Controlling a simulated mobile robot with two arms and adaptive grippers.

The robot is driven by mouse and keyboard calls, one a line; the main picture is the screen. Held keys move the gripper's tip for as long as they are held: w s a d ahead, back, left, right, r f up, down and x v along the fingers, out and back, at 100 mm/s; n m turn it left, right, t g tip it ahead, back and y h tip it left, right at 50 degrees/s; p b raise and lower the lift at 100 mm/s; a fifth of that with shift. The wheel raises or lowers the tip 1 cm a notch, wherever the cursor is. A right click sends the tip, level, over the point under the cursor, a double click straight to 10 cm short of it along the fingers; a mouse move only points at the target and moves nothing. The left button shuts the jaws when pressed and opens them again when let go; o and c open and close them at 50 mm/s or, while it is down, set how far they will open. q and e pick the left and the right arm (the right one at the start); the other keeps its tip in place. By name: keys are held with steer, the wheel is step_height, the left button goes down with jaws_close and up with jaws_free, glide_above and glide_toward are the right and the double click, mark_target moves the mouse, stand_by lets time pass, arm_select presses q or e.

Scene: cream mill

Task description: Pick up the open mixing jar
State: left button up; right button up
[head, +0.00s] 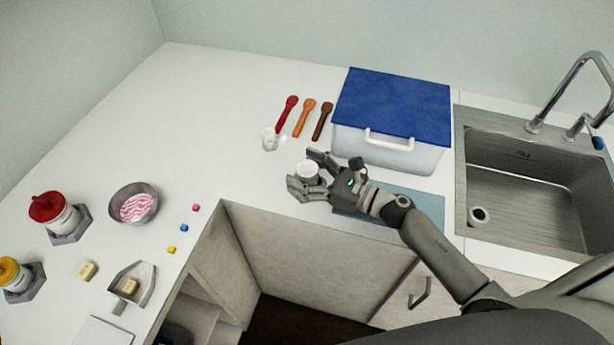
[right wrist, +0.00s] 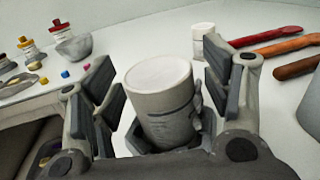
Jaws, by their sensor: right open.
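A small white jar (head: 307,170) stands upright on the counter near its front edge, left of the blue-lidded box. Its top is round and pale; I cannot tell whether it is open or filled. My right gripper (head: 300,170) is open, with one finger on each side of the jar. In the right wrist view the jar (right wrist: 162,100) stands between the spread fingers of the right gripper (right wrist: 150,85), with a gap beside the left finger; contact on the right side cannot be told. My left gripper is not in view.
A blue-lidded box (head: 388,150) and a sink (head: 530,190) are to the right. A metal bowl (head: 128,214) and lidded jars are at left.

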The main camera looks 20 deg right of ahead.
steer(key=c, duration=0.9)
steer(key=shift+r, duration=0.15)
